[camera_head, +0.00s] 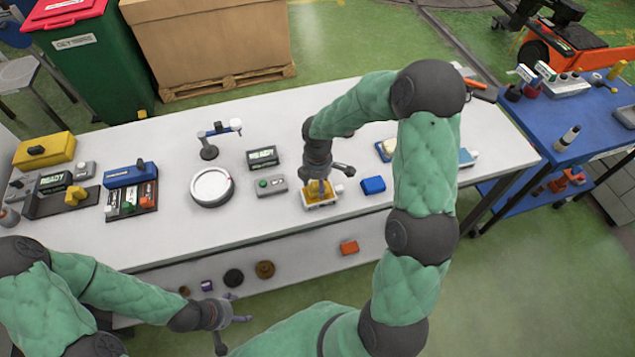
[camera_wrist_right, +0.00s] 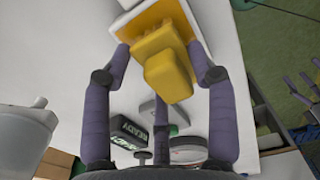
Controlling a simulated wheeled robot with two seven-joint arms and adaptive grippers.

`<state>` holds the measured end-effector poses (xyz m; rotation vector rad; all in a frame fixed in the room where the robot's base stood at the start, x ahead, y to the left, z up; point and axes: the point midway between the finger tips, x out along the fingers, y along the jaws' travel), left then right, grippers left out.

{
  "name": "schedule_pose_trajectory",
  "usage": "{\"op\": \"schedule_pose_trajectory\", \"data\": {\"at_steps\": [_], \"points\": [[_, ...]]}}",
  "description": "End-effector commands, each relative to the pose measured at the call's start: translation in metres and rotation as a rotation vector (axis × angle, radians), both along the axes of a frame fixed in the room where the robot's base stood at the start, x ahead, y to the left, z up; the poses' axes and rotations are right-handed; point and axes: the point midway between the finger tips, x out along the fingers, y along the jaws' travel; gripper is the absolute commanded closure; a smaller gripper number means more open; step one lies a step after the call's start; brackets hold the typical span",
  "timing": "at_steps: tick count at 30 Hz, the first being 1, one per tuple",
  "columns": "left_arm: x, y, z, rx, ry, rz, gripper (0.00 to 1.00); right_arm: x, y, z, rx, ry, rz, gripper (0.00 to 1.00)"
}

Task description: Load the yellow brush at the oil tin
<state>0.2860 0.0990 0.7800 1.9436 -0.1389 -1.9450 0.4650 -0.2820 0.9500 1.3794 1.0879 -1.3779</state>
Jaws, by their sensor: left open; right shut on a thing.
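The yellow brush (camera_wrist_right: 168,76) is between the purple fingers of my right gripper (camera_wrist_right: 163,60) in the right wrist view. The gripper is shut on it. The oil tin (camera_wrist_right: 124,22) lies just beyond the brush, with a white rim and an amber inside. In the head view the tin (camera_head: 321,205) stands on the white table, and my right gripper (camera_head: 323,184) points down over it. The brush's far end overlaps the tin's inside; I cannot tell whether it touches the oil. My left gripper (camera_head: 233,325) is open and empty, off the table's front edge.
Close to the tin are a blue block (camera_head: 373,185), a grey box with a green button (camera_head: 271,186) and a READY sign (camera_head: 262,158). A round white turntable (camera_head: 212,186) is further left. The table's front strip is mostly clear.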

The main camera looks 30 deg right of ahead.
Motion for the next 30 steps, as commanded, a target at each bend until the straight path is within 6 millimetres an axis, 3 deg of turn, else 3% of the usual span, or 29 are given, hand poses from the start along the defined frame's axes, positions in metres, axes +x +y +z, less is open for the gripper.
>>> {"op": "schedule_pose_trajectory", "data": {"at_steps": [15, 30], "points": [[0.0, 0.0, 0.002, 0.0, 0.0, 0.0, 0.27, -0.001, 0.001, 0.0, 0.001, 0.004, 0.001, 0.68], [0.0, 0.0, 0.03, 0.0, 0.0, 0.0, 0.27, 0.0, 0.0, 0.035, 0.001, 0.001, -0.001, 0.68]]}}
